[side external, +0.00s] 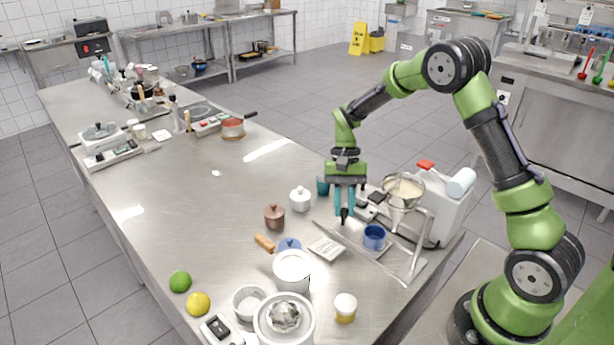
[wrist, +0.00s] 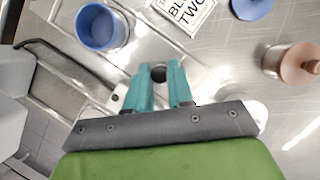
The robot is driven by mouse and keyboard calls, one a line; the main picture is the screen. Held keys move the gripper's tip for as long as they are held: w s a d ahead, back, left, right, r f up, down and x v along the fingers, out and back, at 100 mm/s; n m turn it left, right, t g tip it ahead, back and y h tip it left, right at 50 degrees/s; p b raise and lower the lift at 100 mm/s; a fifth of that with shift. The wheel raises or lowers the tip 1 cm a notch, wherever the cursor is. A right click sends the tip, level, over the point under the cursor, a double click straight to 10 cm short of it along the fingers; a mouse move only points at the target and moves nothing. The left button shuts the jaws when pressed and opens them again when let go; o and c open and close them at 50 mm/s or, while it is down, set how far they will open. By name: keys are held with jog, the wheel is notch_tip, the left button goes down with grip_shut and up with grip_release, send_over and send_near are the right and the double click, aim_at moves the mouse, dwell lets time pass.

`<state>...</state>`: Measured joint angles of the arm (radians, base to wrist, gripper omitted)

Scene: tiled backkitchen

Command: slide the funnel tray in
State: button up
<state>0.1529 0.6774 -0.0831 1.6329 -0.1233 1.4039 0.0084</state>
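A metal funnel (side external: 403,188) with a pale filling sits in a bent metal stand (side external: 415,262) near the table's right edge. A flat metal tray (side external: 398,270) lies at the stand's foot, with a blue cup (side external: 374,237) on it under or just beside the funnel; the cup also shows in the wrist view (wrist: 101,28). My gripper (side external: 345,210) points down at the tray's far left end. In the wrist view its teal fingers (wrist: 159,76) close on both sides of a small dark knob (wrist: 158,73). How the knob joins the tray is hidden.
A white machine (side external: 446,205) stands behind the stand. A lettered card (side external: 327,250), a brown lidded pot (side external: 275,216), a white lidded pot (side external: 300,199) and a blue lid (side external: 289,244) lie to the left. White containers (side external: 292,270) stand in front. The table's left middle is clear.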

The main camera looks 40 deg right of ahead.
aim_at(359, 232)
grip_shut()
jog(key=shift+s, duration=2.55)
jog(key=o, duration=0.6)
grip_release()
jog(key=shift+c, duration=0.2)
jog(key=shift+o, duration=0.2)
jog(key=shift+w, duration=0.1)
